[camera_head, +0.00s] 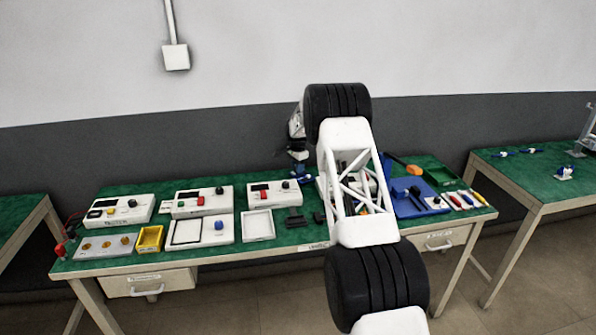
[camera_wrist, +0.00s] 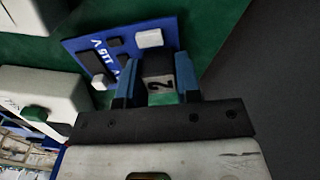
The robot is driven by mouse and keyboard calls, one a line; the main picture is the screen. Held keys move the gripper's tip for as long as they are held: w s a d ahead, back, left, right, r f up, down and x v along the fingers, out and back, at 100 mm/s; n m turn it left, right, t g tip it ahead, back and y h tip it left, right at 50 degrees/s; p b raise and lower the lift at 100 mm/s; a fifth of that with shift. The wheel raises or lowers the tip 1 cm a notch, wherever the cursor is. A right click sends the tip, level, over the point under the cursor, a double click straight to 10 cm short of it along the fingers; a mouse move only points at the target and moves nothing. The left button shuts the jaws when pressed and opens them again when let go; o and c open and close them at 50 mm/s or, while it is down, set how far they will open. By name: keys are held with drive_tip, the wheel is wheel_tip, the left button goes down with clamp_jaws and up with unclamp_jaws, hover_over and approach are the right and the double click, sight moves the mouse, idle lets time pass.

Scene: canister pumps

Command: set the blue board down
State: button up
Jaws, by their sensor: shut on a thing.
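The blue board (camera_wrist: 82,44) shows in the wrist view, tilted in the picture, with white lettering and several black and white parts on it. My gripper (camera_wrist: 160,72) has its blue fingers closed around a dark block marked 2 at the board's near edge, so it holds the board by that block. The block's join to the board is partly hidden by the fingers. In the head view my gripper (camera_head: 298,153) is above the back of the green table, left of my arm. The board is not clear there.
The green table (camera_head: 240,238) bears several white instrument boxes (camera_head: 202,201), a yellow bin (camera_head: 150,238), a white tray (camera_head: 258,225) and black parts (camera_head: 294,218). My arm hides the table's middle. A grey wall stands behind.

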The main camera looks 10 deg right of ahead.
wheel_tip(320, 180, up, 9)
drive_tip(key=shift+f, duration=0.1)
idle(0.4)
idle(0.3)
drive_tip(key=shift+s, duration=0.1)
